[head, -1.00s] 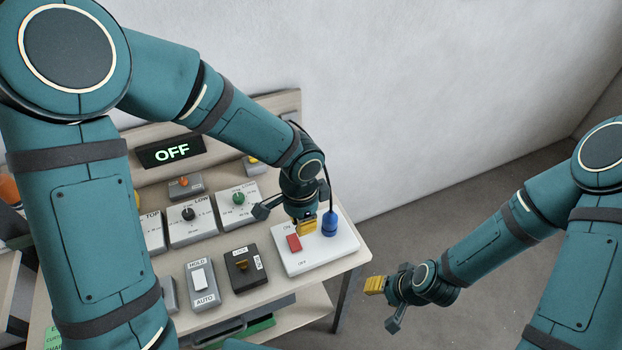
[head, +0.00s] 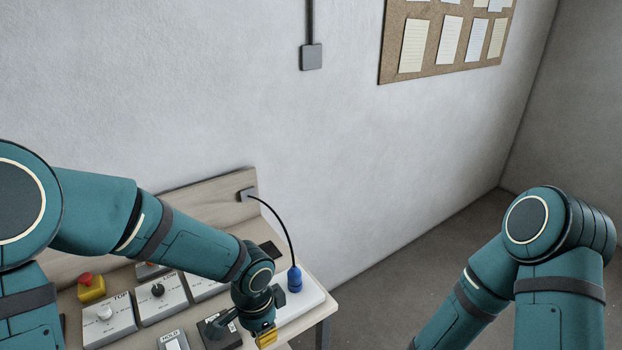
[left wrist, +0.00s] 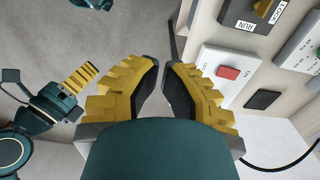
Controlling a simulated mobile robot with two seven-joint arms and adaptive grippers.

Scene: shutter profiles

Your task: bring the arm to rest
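My left gripper (head: 266,337) hangs low near the front of the bench in the head view, partly in front of the white switch plate. In the left wrist view its yellow fingers (left wrist: 164,66) stand apart with a narrow gap at the tips and nothing between them. The white plate (left wrist: 212,62) with a red rocker (left wrist: 228,72) lies beyond and to the right of the fingers, apart from them. My right gripper (left wrist: 78,78) shows at the left of the wrist view over the floor; whether it is open is unclear. It is outside the head view.
The bench (head: 215,206) holds several control boxes, a red mushroom button (head: 89,287) and a blue plug (head: 294,279) with a black cable. A wall socket (head: 311,57) and a notice board (head: 395,50) are on the wall. Floor (head: 400,270) is free between the arms.

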